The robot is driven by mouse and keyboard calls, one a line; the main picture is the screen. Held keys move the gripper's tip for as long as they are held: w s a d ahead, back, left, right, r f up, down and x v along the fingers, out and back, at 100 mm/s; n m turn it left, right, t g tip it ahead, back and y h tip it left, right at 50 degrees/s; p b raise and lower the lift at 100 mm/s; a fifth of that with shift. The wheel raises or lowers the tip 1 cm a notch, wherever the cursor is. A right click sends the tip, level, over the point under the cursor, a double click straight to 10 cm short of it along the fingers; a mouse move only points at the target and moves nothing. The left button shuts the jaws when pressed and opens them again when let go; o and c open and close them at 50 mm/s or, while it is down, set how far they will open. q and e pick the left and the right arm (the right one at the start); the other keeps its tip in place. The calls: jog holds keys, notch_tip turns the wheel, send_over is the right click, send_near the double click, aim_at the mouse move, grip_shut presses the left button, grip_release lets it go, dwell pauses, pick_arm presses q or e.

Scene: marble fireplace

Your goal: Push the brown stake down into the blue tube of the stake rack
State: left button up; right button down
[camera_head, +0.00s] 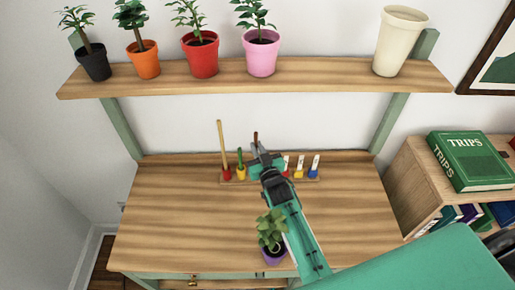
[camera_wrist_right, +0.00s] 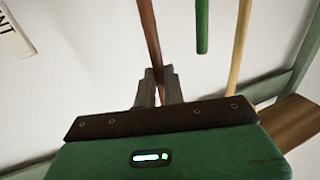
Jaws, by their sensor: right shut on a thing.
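The stake rack (camera_head: 311,180) stands at the back of the wooden desk. A long tan stake (camera_head: 220,138) stands in its red tube (camera_head: 227,174). My right gripper (camera_wrist_right: 158,88) is shut on the brown stake (camera_wrist_right: 150,35), whose upper end (camera_head: 255,137) shows above the gripper in the head view. My gripper hides the stake's lower end and the rack's middle. A blue piece with a white top (camera_head: 315,170) stands at the rack's right end. My left gripper is not in view.
A potted plant (camera_head: 271,231) stands near the desk's front, close beside my right arm. A shelf (camera_head: 330,76) with several pots runs above the desk. A bookcase (camera_head: 405,175) with a green book (camera_head: 470,160) stands to the right. The desk's left part is clear.

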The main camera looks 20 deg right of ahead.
jog(key=shift+f, duration=0.3)
dwell(0.4)
jog(key=c, duration=1.4)
grip_release()
jog(key=shift+s, duration=0.1)
jog(key=s+b, duration=0.2)
jog(key=s, duration=0.5)
jog(key=shift+s, duration=0.15)
jog(key=shift+d, duration=0.15)
